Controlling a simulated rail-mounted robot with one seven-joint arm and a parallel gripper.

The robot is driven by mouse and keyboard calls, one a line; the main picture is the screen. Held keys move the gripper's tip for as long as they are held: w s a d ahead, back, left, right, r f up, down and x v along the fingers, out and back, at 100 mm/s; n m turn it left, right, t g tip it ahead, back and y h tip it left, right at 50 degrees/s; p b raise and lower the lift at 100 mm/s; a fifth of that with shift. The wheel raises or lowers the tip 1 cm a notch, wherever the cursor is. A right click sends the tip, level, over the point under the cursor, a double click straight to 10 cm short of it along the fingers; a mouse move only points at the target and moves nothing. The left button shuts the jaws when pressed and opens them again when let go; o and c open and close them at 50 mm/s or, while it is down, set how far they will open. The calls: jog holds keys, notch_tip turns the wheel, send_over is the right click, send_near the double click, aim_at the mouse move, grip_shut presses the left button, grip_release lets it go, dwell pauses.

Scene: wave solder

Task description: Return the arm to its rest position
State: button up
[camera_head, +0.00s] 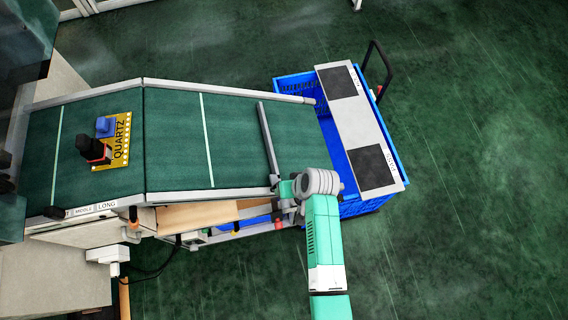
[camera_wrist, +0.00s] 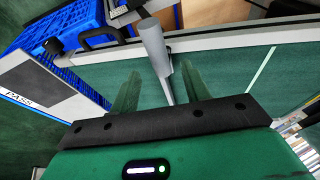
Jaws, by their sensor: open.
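My arm (camera_head: 324,240) reaches up from the bottom of the head view to the near right corner of the green conveyor (camera_head: 175,140). My gripper (camera_head: 283,190) is there, small and partly hidden by the wrist. In the wrist view its two green fingers (camera_wrist: 157,88) are apart. A grey bar (camera_wrist: 154,48) appears between them; I cannot tell whether they touch it. No held object shows. In the head view the grey bar (camera_head: 268,138) lies across the conveyor's right end.
A blue crate (camera_head: 295,87) on a cart with a black handle stands at the right end, under a white PASS panel (camera_head: 353,112). Green floor (camera_head: 480,180) at the right is clear.

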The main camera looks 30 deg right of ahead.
jog(key=shift+s+d+r, duration=0.1)
jog(key=shift+s+r, duration=0.15)
jog(key=shift+r, duration=0.35)
